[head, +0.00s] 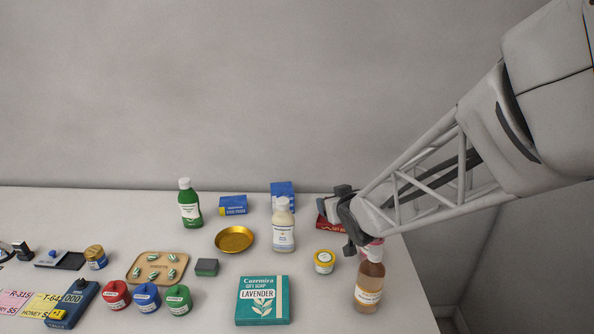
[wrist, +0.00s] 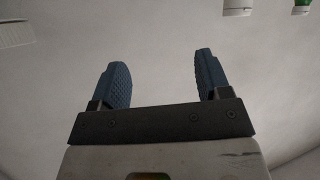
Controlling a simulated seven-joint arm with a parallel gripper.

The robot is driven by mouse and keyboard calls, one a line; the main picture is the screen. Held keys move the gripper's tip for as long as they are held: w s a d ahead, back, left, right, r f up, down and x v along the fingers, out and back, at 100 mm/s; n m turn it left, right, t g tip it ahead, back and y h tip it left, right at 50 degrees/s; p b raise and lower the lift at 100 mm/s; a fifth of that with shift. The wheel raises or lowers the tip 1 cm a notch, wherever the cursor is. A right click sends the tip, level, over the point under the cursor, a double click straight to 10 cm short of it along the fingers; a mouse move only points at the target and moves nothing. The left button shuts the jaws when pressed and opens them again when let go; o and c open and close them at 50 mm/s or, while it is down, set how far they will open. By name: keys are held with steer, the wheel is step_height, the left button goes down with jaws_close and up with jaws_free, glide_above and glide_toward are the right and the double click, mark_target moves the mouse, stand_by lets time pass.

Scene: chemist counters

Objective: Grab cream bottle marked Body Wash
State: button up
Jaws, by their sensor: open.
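The cream bottle (head: 283,230) with a white cap stands upright on the counter in the head view, right of the gold dish. Its label print is too small to read surely. My gripper (head: 346,220) is to the right of the bottle, apart from it, above the counter's right part. In the wrist view my gripper (wrist: 161,78) has its two blue-grey fingers wide apart with nothing between them. A pale bottle end (wrist: 237,7) shows cut off at the top edge there; I cannot tell surely which bottle it is.
A green bottle (head: 190,205), gold dish (head: 235,239) and blue boxes (head: 232,205) stand around. A yellow-lidded jar (head: 324,262), red box (head: 323,221) and amber bottle (head: 369,285) are near my gripper. A teal Lavender box (head: 262,300) lies in front.

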mark_target(279, 199)
steer(key=w+a+f+n+y, duration=0.1)
steer(key=a+y, duration=0.1)
steer(key=a, duration=0.1)
steer(key=w+a+f+n+t+y, duration=0.1)
steer(key=w+a+f+y, duration=0.1)
steer(key=a, duration=0.2)
steer(key=w+a+f+n+y, duration=0.1)
steer(key=w+a+y, duration=0.1)
steer(key=a+y, duration=0.1)
steer(key=shift+a+f, duration=0.2)
steer(key=shift+f, duration=0.1)
steer(key=shift+a+f+n+y, duration=0.35)
steer(key=shift+a+n+y, duration=0.15)
steer(key=shift+a+y, duration=0.15)
steer(key=shift+w+a, duration=0.15)
steer(key=shift+x, duration=2.35)
jaws_close()
